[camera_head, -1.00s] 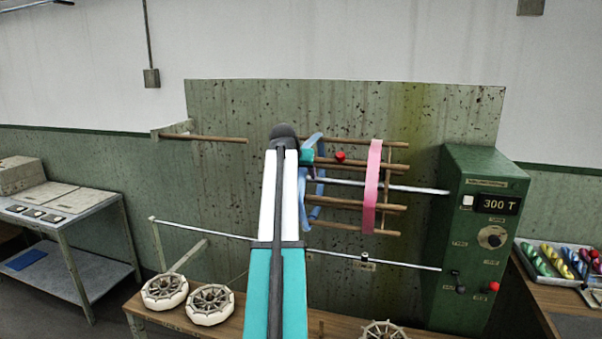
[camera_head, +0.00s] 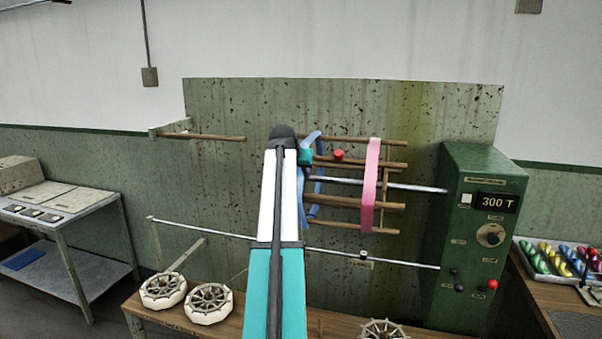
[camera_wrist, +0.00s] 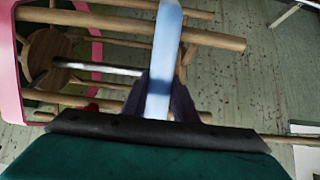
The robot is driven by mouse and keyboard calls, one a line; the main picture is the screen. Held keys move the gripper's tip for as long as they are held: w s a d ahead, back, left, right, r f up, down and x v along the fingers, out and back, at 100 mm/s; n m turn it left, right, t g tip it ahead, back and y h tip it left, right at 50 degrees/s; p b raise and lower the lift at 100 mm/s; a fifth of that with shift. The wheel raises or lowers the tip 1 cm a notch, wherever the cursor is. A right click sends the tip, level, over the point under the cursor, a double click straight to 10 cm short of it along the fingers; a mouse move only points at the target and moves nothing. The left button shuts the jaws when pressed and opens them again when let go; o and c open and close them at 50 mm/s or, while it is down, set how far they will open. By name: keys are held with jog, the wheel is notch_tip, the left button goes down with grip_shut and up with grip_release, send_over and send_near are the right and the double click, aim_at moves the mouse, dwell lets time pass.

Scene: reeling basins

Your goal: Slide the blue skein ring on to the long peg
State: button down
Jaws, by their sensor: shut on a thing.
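The blue skein ring (camera_head: 318,188) hangs at the left, free ends of the wooden reel bars (camera_head: 365,203). My gripper (camera_head: 306,172) is shut on its near side, and my arm hides part of the ring. In the wrist view the blue band (camera_wrist: 165,50) runs up from between my dark fingers (camera_wrist: 160,100), in front of the bars. Whether the bar ends still lie inside the ring is hard to tell. The long peg (camera_head: 215,137), a bare wooden rod, sticks out rightward from a wall bracket at the left, ending left of my arm.
A pink ring (camera_head: 371,185) sits around the reel bars, right of the blue one. A green control box (camera_head: 470,250) stands at the right. A thin metal rail (camera_head: 200,229) crosses below, above a bench with white spoked wheels (camera_head: 163,291). Room between peg and arm is clear.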

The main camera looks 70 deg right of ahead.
jog(key=shift+r, duration=0.45)
dwell(0.5)
jog(key=shift+w, duration=0.2)
jog(key=shift+w+a, duration=0.15)
jog(key=shift+w, duration=1.4)
jog(key=shift+w+a, duration=0.1)
jog(key=shift+w, duration=1.8)
jog(key=shift+w+a, duration=0.1)
jog(key=shift+w, duration=1.55)
